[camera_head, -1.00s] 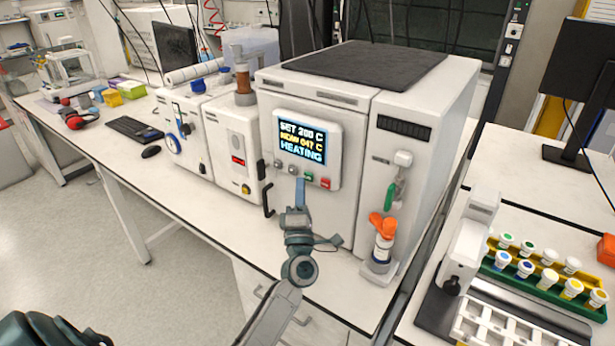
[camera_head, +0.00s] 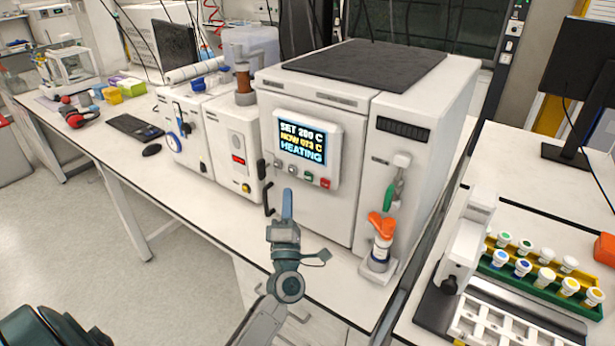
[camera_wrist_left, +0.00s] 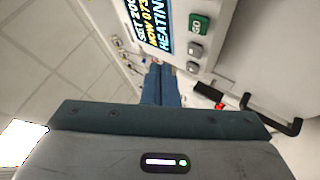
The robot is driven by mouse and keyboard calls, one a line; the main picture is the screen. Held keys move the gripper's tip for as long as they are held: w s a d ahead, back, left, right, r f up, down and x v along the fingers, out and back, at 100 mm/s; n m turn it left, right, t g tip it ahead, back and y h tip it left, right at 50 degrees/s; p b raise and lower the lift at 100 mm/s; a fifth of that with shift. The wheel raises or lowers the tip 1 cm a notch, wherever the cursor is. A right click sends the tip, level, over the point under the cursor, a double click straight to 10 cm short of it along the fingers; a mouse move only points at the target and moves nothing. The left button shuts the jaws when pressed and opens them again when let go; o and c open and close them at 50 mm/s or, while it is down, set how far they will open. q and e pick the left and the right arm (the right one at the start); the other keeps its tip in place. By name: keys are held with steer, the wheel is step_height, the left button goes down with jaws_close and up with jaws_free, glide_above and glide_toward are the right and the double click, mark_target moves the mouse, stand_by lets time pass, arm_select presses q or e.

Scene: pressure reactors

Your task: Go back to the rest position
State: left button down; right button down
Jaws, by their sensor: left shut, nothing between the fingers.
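My left gripper (camera_head: 287,204) is in front of the white reactor oven (camera_head: 310,205), low and near the bench's front edge. Its blue fingers are shut with nothing between them, and they stand apart from the panel. In the left wrist view the shut fingers (camera_wrist_left: 158,84) point toward the oven's front. The oven's display (camera_head: 302,143) reads SET 200 C, NOW 073 C, HEATING. In the left wrist view a green GO button (camera_wrist_left: 200,24) sits beside the display. At the lower left of the head view, a dark rounded part of my own body shows. My right gripper is not in view.
A black door handle (camera_head: 268,199) sticks out left of my gripper. An orange-handled valve (camera_head: 381,228) stands on the oven's right side. A rack of capped vials (camera_head: 520,285) is on the right bench. Open floor (camera_head: 75,240) lies at the left.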

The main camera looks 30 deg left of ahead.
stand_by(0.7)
arm_select(q)
steer(key=s+d+f+m+g+h, duration=0.35)
steer(key=d+f+m+h, duration=0.35)
steer(key=m, duration=0.4)
steer(key=s+d+f+m+g+h, duration=0.35)
steer(key=d+m+h, duration=0.35)
steer(key=m+h, duration=0.25)
steer(key=s+a+f+m+g+y, duration=0.25)
steer(key=s+f+g, duration=0.25)
steer(key=s, duration=0.6)
steer(key=s+a+f+m+g+y, duration=0.25)
steer(key=s+f+g, duration=0.25)
steer(key=s, duration=0.6)
steer(key=a+f+g+b, duration=0.2)
steer(key=a+f, duration=0.1)
steer(key=f, duration=2.9)
steer(key=s+a+f+g+b, duration=0.1)
steer(key=s+f+b, duration=0.1)
steer(key=s+f, duration=1.7)
step_height(320, 180, down, 3)
steer(key=shift+s+a+r, duration=0.15)
steer(key=shift+s+a, duration=0.15)
steer(key=shift+s, duration=0.05)
